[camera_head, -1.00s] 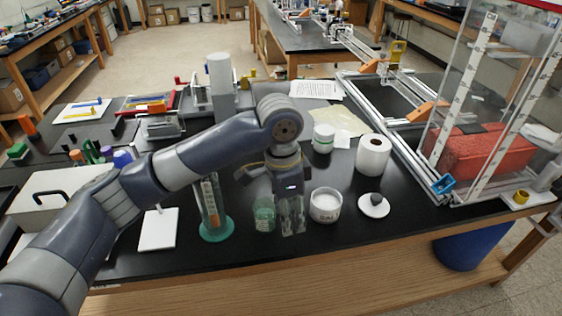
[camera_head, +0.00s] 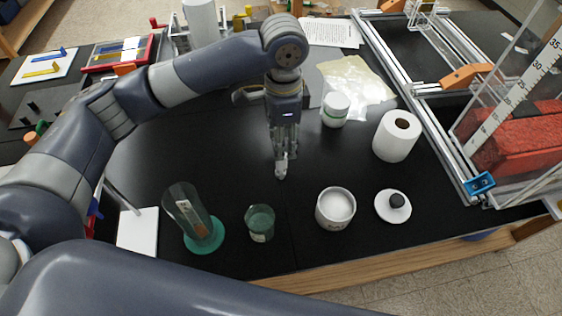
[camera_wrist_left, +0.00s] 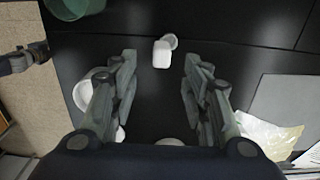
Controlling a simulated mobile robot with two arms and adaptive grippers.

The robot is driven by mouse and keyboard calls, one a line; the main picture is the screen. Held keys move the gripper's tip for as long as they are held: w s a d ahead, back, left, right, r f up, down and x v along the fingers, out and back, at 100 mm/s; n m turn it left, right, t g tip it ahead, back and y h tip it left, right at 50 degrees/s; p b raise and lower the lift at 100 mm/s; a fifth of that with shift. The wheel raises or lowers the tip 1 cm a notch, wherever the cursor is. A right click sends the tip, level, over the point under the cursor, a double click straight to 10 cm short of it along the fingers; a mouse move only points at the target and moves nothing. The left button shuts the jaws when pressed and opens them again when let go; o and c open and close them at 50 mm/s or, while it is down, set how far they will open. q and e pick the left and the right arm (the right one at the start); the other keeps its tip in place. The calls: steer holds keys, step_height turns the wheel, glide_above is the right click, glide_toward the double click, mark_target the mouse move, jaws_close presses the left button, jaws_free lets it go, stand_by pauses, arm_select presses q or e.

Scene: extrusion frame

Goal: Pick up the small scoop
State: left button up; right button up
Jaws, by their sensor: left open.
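The small white scoop (camera_head: 281,171) lies on the black bench top, just below my left fingertips in the head view. In the left wrist view the scoop (camera_wrist_left: 162,54) shows a squarish white bowl with a rounded part behind it, in the gap between the fingertips. My left gripper (camera_head: 284,150) points down over it; in the wrist view its two fingers (camera_wrist_left: 160,65) stand apart with nothing held. The fingers partly cover the scoop in the head view. I cannot tell the exact height of the fingertips above the bench. My right gripper is not in view.
A green beaker (camera_head: 260,223), a white-filled jar (camera_head: 335,208) and a knobbed lid (camera_head: 393,206) stand near the front edge. A cylinder on a green base (camera_head: 204,236) is left. A white roll (camera_head: 397,137) and a small tub (camera_head: 335,109) stand right and behind.

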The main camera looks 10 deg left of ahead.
mark_target(281, 165)
arm_select(q)
steer(key=shift+s+f, duration=0.1)
steer(key=shift+f, duration=0.7)
steer(key=f+p, duration=0.2)
steer(key=f, duration=0.2)
steer(key=shift+a+f, duration=0.2)
steer(key=shift+f, duration=0.5)
steer(key=c, duration=0.8)
jaws_close()
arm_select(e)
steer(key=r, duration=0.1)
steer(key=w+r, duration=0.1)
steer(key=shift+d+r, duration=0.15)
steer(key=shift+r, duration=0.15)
